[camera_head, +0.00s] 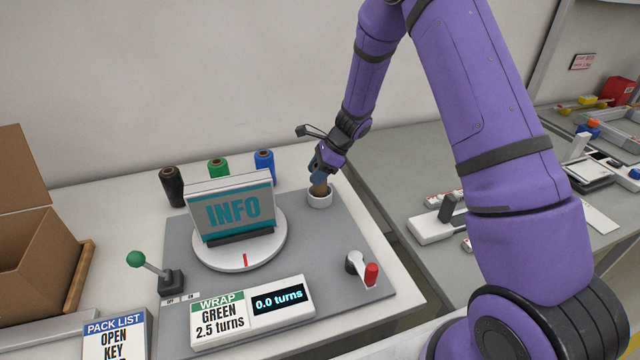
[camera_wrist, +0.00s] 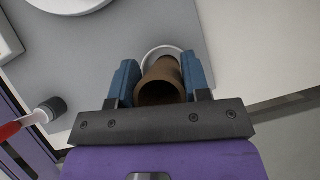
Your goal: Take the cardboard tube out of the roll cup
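The brown cardboard tube (camera_head: 319,188) stands in the white roll cup (camera_head: 320,201) at the back right of the grey board. My gripper (camera_head: 318,178) is above the cup, pointing down at it. In the wrist view the tube (camera_wrist: 160,85) fills the space between the two blue fingers, which appear to press on its sides. Its open end faces the wrist camera. The cup's white rim (camera_wrist: 160,50) shows behind the tube. How deep the tube sits in the cup is hidden.
Black (camera_head: 172,187), green (camera_head: 218,168) and blue (camera_head: 264,164) rolls stand along the back. An INFO sign (camera_head: 235,208) stands on a white turntable (camera_head: 215,262). A red-handled crank (camera_head: 370,273) is at right, a green-knobbed lever (camera_head: 150,265) at left. A cardboard box (camera_head: 35,255) is far left.

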